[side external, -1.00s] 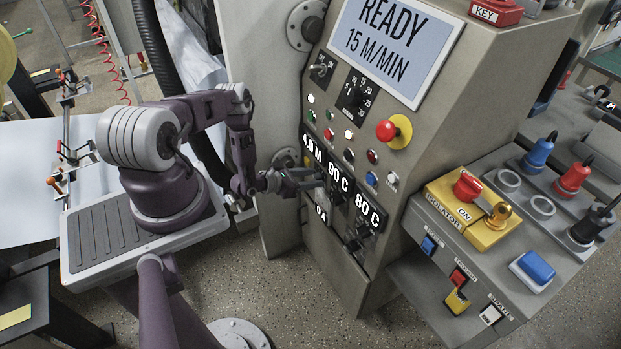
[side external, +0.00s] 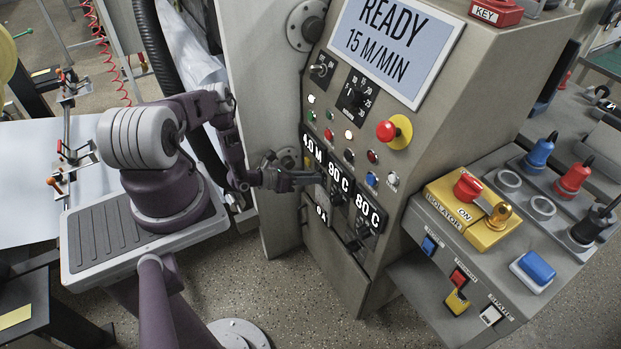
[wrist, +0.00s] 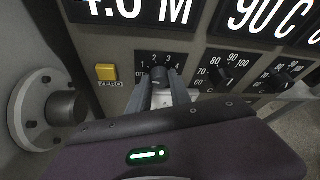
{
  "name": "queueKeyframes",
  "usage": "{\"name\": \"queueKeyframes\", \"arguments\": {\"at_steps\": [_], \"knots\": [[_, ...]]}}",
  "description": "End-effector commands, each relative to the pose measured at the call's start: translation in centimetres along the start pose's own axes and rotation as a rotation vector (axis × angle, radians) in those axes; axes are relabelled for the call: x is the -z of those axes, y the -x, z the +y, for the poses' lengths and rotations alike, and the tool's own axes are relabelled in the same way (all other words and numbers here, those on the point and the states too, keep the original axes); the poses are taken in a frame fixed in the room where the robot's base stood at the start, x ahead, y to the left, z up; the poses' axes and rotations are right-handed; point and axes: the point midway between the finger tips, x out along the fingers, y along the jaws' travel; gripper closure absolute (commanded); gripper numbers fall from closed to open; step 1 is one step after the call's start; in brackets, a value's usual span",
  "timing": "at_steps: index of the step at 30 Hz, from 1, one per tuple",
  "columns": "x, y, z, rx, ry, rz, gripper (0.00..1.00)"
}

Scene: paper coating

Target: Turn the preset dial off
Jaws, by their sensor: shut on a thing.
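The preset dial (wrist: 160,74) is a dark knob on a black plate marked OFF, 1, 2, 3 and 4, under the 4.0 M display, in the wrist view. My gripper (wrist: 160,92) is shut on this knob, with a finger on each side. The fingers cover much of the knob, and I cannot tell which mark it points at. In the side external view my gripper (side external: 316,178) reaches the panel's lower left from the left, and its fingers and arm hide the dial.
Two temperature dials, one (wrist: 220,76) close to my right finger and another (wrist: 283,78) farther right, sit beside the preset dial. A yellow button (wrist: 106,72) and a round flange (wrist: 50,105) are to the left. The red stop button (side external: 386,130) is higher up.

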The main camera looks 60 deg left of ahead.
Motion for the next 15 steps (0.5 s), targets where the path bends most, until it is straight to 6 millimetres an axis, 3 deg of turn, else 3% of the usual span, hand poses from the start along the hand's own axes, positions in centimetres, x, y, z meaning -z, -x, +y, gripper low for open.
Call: {"name": "queueKeyframes", "arguments": {"at_steps": [15], "knots": [[0.05,-0.02,0.28,0.119,0.286,-0.001,1.0]]}}
